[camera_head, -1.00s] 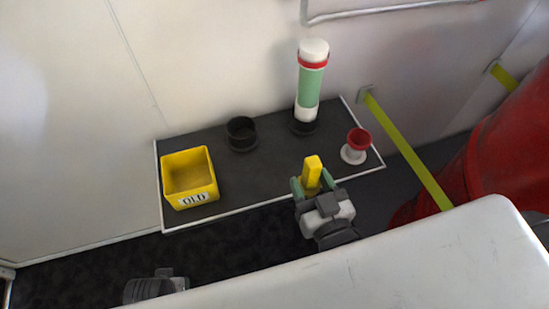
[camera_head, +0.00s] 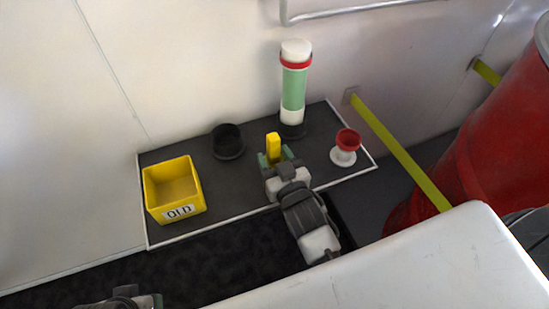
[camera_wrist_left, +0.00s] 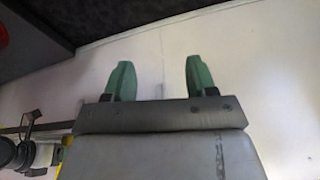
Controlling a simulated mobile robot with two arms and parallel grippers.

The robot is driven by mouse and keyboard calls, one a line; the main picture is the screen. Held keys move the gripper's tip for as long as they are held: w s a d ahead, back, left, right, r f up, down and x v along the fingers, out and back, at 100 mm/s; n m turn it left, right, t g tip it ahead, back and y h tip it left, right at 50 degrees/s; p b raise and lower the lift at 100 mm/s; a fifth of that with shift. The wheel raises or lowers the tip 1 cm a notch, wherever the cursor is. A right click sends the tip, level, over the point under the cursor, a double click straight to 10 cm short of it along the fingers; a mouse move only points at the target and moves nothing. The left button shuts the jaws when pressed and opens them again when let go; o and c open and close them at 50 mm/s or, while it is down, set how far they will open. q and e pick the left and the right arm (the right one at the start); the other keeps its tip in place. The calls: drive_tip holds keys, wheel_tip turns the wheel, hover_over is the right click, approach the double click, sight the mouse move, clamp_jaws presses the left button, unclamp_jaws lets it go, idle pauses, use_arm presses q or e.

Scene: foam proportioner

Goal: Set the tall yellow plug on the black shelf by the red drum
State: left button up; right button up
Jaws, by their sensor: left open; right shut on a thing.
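The tall yellow plug (camera_head: 273,146) is upright between the green fingers of my right gripper (camera_head: 275,158), which is shut on it. It is over the front middle of the black shelf (camera_head: 232,192); I cannot tell whether its hidden lower end touches the shelf. The red drum (camera_head: 505,140) stands at the right, beyond the shelf's right end. My left gripper shows in the left wrist view (camera_wrist_left: 155,80) with its two green fingers apart and nothing between them. In the head view only part of the left arm shows at the bottom left.
On the shelf are a yellow bin (camera_head: 173,190) marked OLD, a black cup (camera_head: 228,140), a green and white cylinder (camera_head: 294,88) and a red and white cup (camera_head: 345,147). A yellow-green bar (camera_head: 400,150) slants between shelf and drum. A white surface (camera_head: 400,265) fills the lower right.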

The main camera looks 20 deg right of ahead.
drive_tip(key=shift+f, duration=0.1)
drive_tip(key=o, duration=0.9)
use_arm(q)
drive_tip(key=shift+r, duration=0.15)
use_arm(e)
drive_tip(key=shift+s+r, duration=0.1)
drive_tip(key=shift+r, duration=0.1)
use_arm(q)
drive_tip(key=p+x, duration=0.1)
drive_tip(key=x, duration=0.4)
drive_tip(key=shift+s, duration=0.15)
use_arm(e)
drive_tip(key=s, duration=1.2)
drive_tip(key=shift+d, duration=0.3)
drive_tip(key=shift+w, duration=0.1)
